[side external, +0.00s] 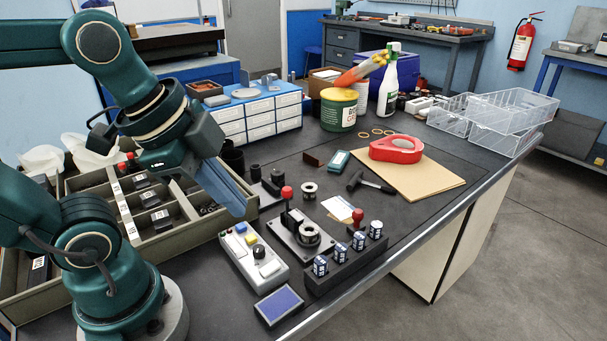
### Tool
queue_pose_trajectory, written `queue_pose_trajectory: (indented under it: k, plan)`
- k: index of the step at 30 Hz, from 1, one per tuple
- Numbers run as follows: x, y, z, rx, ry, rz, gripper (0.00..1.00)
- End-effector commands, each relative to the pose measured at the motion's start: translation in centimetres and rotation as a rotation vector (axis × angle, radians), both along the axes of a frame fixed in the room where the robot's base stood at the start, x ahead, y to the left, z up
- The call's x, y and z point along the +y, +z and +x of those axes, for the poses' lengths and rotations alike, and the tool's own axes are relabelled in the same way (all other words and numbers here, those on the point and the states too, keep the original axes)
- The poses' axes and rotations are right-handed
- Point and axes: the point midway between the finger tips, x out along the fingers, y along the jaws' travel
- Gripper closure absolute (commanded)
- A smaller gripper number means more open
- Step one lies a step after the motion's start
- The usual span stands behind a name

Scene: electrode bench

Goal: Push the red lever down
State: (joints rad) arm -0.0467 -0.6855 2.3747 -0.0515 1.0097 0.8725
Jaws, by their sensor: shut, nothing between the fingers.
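A red-knobbed lever (287,192) stands upright on a small metal base plate (318,258) near the middle of the bench. A round metal piece with a dark centre (309,234) sits on the same plate, beside the lever. My gripper (241,212) is at the left of the lever, pointing down and to the right. Its bluish fingers are together with nothing held. The fingers appear apart from the lever, though one view does not show their exact height or depth.
A button box (252,253) stands in front of my gripper. A compartment tray (188,246) is at left, with a blue-white drawer unit (262,117) behind. Bare bench lies right of the rack.

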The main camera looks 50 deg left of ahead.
Motion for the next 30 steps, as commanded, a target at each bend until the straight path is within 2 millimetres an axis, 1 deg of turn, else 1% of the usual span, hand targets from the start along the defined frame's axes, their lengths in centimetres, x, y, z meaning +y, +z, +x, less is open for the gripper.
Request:
queue_pose_trajectory:
  k: [3, 11, 14, 19, 22, 24, 27, 30]
  plan:
    - [0.5, 0.7, 0.7, 0.018, -0.169, 0.078, 1.0]
    - [2.1, 2.0, 2.5, 0.061, -0.539, 0.228, 1.0]
    - [3.2, 2.5, 3.4, 0.077, -0.671, 0.272, 1.0]
    - [5.8, 3.0, 4.9, 0.1, -0.864, 0.322, 1.0]
    - [7.9, 3.1, 5.8, 0.112, -0.921, 0.324, 1.0]
    - [9.4, 3.0, 6.1, 0.123, -0.901, 0.308, 1.0]
    - [10.8, 2.6, 6.3, 0.137, -0.847, 0.283, 1.0]
    - [11.5, 2.2, 6.1, 0.148, -0.82, 0.266, 1.0]
